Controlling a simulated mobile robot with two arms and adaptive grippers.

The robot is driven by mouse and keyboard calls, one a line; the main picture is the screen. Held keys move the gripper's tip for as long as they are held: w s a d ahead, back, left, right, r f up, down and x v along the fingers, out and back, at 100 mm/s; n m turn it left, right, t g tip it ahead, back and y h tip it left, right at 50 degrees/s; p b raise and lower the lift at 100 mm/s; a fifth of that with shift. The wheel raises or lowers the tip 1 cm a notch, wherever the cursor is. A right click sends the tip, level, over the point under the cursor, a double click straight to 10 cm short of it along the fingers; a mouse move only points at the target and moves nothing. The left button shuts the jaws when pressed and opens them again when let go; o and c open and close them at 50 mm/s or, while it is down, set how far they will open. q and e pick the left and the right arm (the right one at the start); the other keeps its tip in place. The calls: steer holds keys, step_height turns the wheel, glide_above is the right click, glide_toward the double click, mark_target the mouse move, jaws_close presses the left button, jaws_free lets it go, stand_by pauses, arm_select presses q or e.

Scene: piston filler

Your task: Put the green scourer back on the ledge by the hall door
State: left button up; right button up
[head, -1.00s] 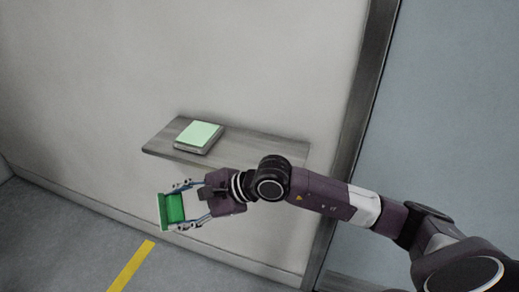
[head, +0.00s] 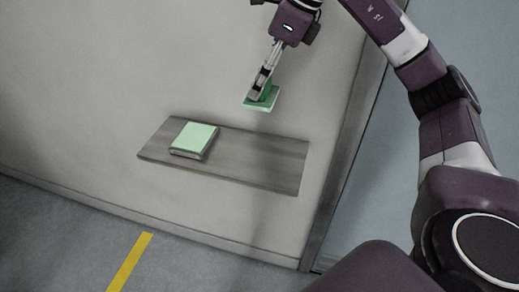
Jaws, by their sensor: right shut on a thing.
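The green scourer (head: 262,104) is held in the air above the ledge, with a pale green broad face and a darker green part beside the fingers. My right gripper (head: 264,91) points down and is shut on it; its fingers hide part of the scourer. The grey wall ledge (head: 258,164) is below, with clear space between it and the scourer. My left gripper is not in view.
A block with a pale green top and grey sides (head: 195,139) lies on the left part of the ledge. The middle and right of the ledge are bare. The door frame (head: 345,185) stands just right of the ledge.

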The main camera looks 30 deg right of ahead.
step_height(320, 180, down, 15)
steer(key=p, duration=0.2)
steer(key=shift+f+p, duration=0.15)
steer(key=shift+p, duration=0.15)
step_height(320, 180, down, 3)
steer(key=shift+s+f+p, duration=0.1)
steer(key=shift+f+p, duration=0.1)
steer(key=shift+p, duration=0.35)
steer(key=shift+f, duration=0.45)
steer(key=o, duration=1)
steer(key=b+v, duration=0.3)
steer(key=v, duration=0.9)
